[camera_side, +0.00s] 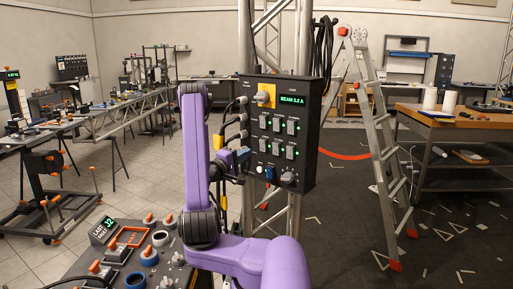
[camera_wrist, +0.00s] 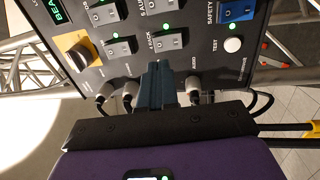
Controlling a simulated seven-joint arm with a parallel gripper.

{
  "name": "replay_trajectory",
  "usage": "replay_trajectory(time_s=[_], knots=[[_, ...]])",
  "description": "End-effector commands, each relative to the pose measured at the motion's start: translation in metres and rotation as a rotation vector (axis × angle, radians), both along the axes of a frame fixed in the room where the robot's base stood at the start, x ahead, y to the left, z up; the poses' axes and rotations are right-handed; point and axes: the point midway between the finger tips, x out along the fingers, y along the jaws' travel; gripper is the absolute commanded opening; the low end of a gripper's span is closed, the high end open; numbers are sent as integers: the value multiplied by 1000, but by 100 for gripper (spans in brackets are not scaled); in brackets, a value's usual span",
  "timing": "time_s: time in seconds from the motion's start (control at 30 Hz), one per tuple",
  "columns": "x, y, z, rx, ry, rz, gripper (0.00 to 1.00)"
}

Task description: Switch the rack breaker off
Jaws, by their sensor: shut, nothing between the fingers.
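The black breaker panel (camera_side: 299,100) hangs on the truss, with rocker breakers in two rows. In the wrist view, the breaker labelled RACK (camera_wrist: 165,42) is a grey rocker with a green light beside it. Its rocker position is too small to read. My gripper (camera_side: 243,157) is at the panel's left edge in the side view. In the wrist view my blue-grey fingers (camera_wrist: 160,72) are shut and empty, just below the RACK breaker. I cannot tell whether they touch the panel.
Cable plugs (camera_wrist: 128,90) stick out along the panel's edge near my fingers. A ladder (camera_side: 375,150) stands to the right.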

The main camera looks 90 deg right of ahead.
Motion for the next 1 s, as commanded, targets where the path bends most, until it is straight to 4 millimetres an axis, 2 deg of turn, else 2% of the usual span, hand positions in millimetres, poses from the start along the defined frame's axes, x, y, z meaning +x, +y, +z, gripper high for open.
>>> replay_trajectory(time_s=[0.2,0.4,1.0], knots=[[-24,-32,5,-2,0,-3,0],[-37,-52,8,0,0,-2,0],[-45,-63,11,-1,-1,-1,0]])
